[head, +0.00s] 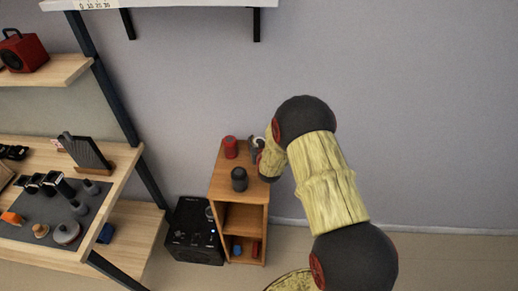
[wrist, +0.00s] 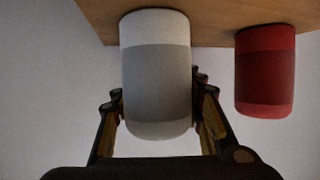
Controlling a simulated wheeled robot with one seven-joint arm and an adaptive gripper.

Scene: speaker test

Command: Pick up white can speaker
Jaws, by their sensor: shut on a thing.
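The white can speaker (wrist: 156,75) fills the middle of the wrist view, with a white band at one end and a grey body. My gripper (wrist: 160,118) is shut on it, with one finger on each side. In the head view the speaker (head: 257,140) is a small pale patch at the back right of the wooden cabinet top, mostly hidden by my gripper (head: 257,149) and arm. I cannot tell whether it touches the cabinet top or is slightly above it.
A red can speaker (head: 231,147) stands close by on the wooden cabinet (head: 222,187); it also shows in the wrist view (wrist: 265,70). A dark can speaker (head: 239,179) stands nearer the front. A black box (head: 194,232) is on the floor at left. Shelves with goods (head: 70,200) stand farther left.

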